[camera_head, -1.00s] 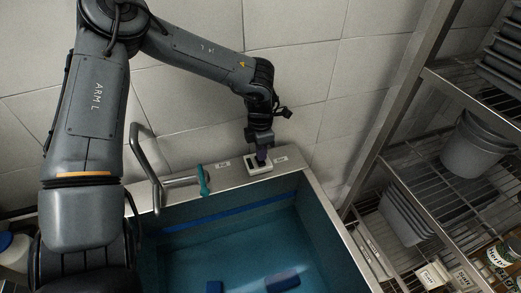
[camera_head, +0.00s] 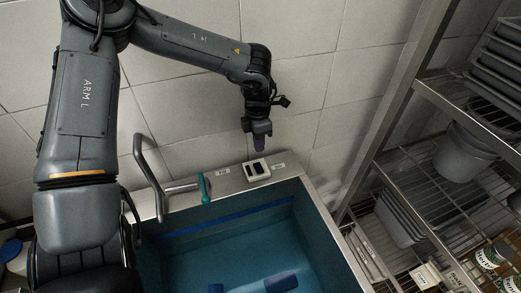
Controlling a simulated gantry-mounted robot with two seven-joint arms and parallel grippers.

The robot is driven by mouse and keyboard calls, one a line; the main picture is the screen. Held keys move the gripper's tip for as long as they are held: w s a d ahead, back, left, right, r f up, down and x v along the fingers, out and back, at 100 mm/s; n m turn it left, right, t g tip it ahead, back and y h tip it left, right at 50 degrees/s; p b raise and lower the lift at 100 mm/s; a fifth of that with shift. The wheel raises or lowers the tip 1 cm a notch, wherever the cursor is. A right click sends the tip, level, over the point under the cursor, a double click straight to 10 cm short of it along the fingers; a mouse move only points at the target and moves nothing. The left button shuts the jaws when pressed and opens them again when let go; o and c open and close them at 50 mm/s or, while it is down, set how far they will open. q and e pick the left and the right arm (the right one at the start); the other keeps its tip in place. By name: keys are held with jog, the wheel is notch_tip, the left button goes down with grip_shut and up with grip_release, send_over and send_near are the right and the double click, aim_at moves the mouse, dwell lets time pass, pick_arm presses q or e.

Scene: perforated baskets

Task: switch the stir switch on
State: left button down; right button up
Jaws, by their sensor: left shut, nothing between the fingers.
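The stir switch (camera_head: 257,170) is a small white-framed unit with dark rockers, set on the metal rim at the back of the sink, between two small labels. Which way its rockers are tipped is too small to tell. My right gripper is not in view.
A teal-handled lever (camera_head: 205,188) and a bent metal faucet (camera_head: 151,175) stand on the rim left of the switch. The blue water-filled basin (camera_head: 240,245) lies in front, holding dark blue blocks. A wire shelf rack (camera_head: 440,190) with grey containers stands at the right.

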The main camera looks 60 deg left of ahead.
pick_arm(q)
notch_tip(320, 180, up, 7)
jog(key=a, duration=0.1)
jog(key=shift+p, duration=0.4)
